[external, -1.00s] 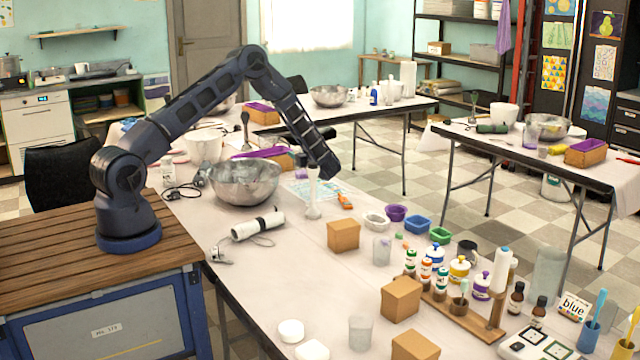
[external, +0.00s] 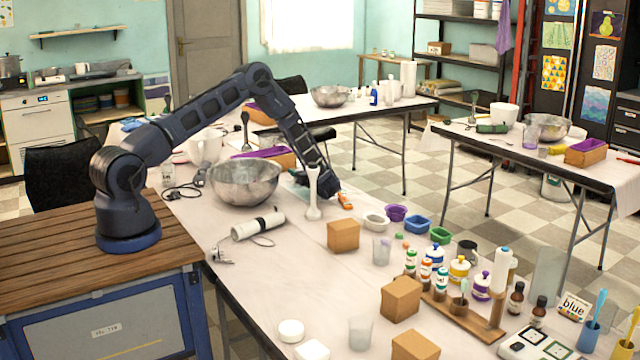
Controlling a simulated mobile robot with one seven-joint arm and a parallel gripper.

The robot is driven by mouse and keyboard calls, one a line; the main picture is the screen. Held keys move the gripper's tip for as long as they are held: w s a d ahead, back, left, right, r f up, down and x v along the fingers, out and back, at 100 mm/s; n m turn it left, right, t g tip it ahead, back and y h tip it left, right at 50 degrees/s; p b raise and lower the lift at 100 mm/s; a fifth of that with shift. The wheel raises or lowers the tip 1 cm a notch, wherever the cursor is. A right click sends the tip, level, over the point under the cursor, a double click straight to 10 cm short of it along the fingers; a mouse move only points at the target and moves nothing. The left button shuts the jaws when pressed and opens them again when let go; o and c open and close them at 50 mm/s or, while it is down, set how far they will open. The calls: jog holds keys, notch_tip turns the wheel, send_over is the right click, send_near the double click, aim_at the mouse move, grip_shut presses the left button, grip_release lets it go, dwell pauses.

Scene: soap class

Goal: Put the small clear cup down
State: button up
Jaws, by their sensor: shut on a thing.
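My gripper (external: 328,193) is low over the far side of the near table, just behind and to the right of a white stick blender (external: 313,200). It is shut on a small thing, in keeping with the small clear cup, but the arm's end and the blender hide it. I cannot tell whether it touches the table. Two other clear cups stand upright on this table: one (external: 381,251) right of a brown box, one (external: 361,333) near the front edge.
A steel bowl (external: 245,183) stands left of the gripper. An orange tool (external: 345,201) lies close to its right. A white bowl (external: 376,221), a purple bowl (external: 396,212) and a brown box (external: 343,236) are nearby. Bottles on a wooden rack (external: 470,315) stand further right.

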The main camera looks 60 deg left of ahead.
jog(key=o, duration=1)
jog(key=shift+c, duration=0.2)
